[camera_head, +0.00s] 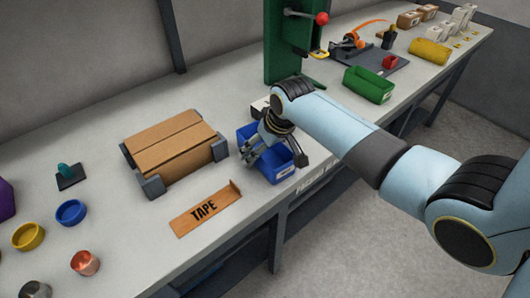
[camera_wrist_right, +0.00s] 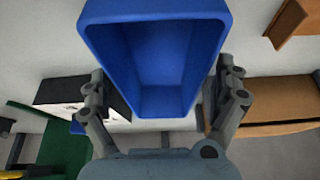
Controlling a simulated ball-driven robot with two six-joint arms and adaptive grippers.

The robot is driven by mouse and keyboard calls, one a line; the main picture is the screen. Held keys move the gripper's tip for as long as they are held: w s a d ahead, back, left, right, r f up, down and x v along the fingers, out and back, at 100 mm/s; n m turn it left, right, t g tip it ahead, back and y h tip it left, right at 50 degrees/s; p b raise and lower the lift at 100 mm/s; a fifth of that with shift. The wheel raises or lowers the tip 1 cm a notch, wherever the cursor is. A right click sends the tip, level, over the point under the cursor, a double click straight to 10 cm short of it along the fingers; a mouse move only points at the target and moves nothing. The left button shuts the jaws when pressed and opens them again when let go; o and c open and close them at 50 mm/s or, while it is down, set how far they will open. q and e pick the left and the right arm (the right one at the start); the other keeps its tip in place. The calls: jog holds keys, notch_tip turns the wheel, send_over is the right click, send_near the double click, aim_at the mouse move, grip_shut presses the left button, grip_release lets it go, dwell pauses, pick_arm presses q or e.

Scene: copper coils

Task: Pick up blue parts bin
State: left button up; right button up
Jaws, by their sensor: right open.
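The blue parts bin (camera_head: 283,168) stands on the bench near its front edge, between the cardboard box and the green press. My right gripper (camera_head: 262,152) is over the bin and hides part of it. In the right wrist view the empty blue bin (camera_wrist_right: 160,65) fills the upper middle. The right gripper's fingers (camera_wrist_right: 165,95) are spread, one on each side of the bin's narrower end. Whether they touch the bin's walls I cannot tell. My left gripper is not in view.
A cardboard box with grey corners (camera_head: 172,150) stands left of the bin. A TAPE board (camera_head: 206,208) lies in front of the box. A green press (camera_head: 285,45) stands behind the bin, and a green bin (camera_head: 368,85) is to the right.

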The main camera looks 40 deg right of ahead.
jog(key=shift+x, duration=0.75)
jog(key=c, duration=1.2)
